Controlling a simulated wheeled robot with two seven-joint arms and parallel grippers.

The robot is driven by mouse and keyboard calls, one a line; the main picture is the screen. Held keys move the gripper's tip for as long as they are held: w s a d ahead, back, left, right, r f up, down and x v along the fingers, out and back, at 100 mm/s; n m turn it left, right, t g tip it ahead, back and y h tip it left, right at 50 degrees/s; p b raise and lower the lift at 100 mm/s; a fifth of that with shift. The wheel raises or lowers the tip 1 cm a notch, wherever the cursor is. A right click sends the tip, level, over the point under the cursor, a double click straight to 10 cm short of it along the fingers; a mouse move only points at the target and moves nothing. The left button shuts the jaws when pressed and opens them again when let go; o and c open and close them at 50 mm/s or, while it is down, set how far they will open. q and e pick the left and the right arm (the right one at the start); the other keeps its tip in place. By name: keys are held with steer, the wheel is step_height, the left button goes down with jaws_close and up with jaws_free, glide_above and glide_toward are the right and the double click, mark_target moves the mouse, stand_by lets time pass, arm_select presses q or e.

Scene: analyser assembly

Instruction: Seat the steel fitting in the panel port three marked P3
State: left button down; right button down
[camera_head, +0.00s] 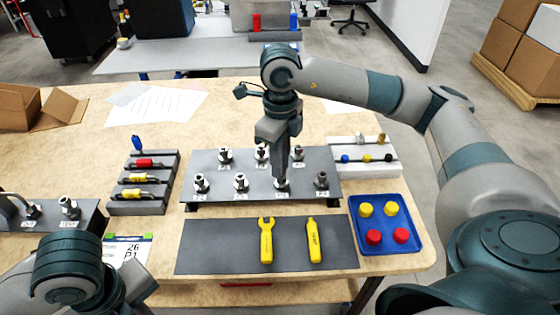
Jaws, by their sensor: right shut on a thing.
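The dark grey panel (213,199) stands on the table with two rows of steel fittings on it. My right gripper (281,175) points down over the front row and is shut on a steel fitting (281,185), at the third front-row position from the left. The fingers hide its upper part. Whether it is seated or just above the panel, I cannot tell. The small port labels are too blurred to read for sure. Part of my left arm shows at the lower left; its gripper is out of view.
A dark mat (203,247) with a yellow wrench (266,240) and a yellow marker-like tool (313,240) lies in front. A blue tray (386,248) with yellow and red caps is at right. A grey rack (125,208) of coloured parts is left of the panel.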

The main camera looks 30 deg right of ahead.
steer(key=shift+f, duration=0.15)
steer(key=c, duration=1.6)
jaws_free()
step_height(320, 180, up, 12)
steer(key=shift+r+b, duration=0.1)
steer(key=shift+b, duration=0.25)
